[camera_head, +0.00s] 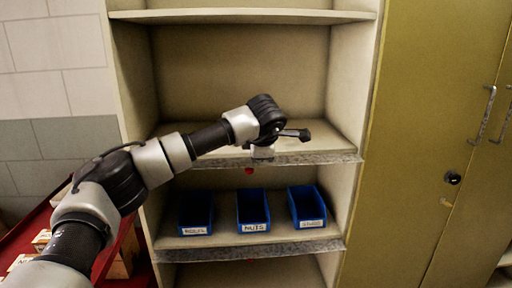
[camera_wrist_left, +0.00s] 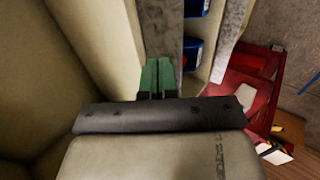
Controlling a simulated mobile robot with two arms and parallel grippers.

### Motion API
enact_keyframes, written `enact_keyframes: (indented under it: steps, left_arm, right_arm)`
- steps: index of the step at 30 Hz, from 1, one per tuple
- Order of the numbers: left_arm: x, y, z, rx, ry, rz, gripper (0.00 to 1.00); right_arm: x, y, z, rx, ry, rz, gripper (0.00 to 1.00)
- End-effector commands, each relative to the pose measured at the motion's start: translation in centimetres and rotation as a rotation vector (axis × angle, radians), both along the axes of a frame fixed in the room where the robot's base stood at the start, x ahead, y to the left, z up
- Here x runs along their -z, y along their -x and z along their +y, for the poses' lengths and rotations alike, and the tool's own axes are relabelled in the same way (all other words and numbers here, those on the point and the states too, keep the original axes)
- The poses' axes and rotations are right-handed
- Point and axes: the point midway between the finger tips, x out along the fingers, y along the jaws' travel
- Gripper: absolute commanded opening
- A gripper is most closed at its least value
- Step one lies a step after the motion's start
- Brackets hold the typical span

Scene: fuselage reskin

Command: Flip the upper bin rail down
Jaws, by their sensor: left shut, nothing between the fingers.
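The upper bin rail (camera_head: 325,158) is a speckled grey strip along the front edge of the middle shelf. Whether it is tilted is hard to tell. My left gripper (camera_head: 262,154) is at this rail, left of its right end, and hides part of it. In the left wrist view, its green fingertips (camera_wrist_left: 156,77) are shut and empty, overlapping the grey strip of the upper rail (camera_wrist_left: 165,28). Contact cannot be told. A small red piece (camera_head: 249,171) shows just below the rail. My right gripper is not in view.
Three labelled blue bins (camera_head: 253,211) stand on the shelf below, behind a lower grey rail (camera_head: 300,248). A top shelf (camera_head: 240,16) is above my arm. Closed olive cabinet doors (camera_head: 430,110) stand at right. A red cart (camera_head: 125,255) stands at lower left.

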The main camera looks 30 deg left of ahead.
Motion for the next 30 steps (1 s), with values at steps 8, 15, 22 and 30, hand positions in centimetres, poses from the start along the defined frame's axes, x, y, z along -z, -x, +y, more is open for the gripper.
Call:
enact_keyframes:
  steps: [8,15,22,30]
  left_arm:
    - [1.6,0.4,-0.2,0.001,0.001,0.002,0.00]
    - [2.3,0.5,-0.3,0.000,0.001,0.002,0.00]
    - [2.6,0.5,-0.3,0.000,0.001,0.002,0.00]
    - [2.7,0.5,-0.3,0.001,0.001,0.003,0.00]
  right_arm:
    - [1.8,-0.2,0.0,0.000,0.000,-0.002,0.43]
    - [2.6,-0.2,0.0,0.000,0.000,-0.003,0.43]
    - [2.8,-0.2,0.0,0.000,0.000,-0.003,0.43]
    - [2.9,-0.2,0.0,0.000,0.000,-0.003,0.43]
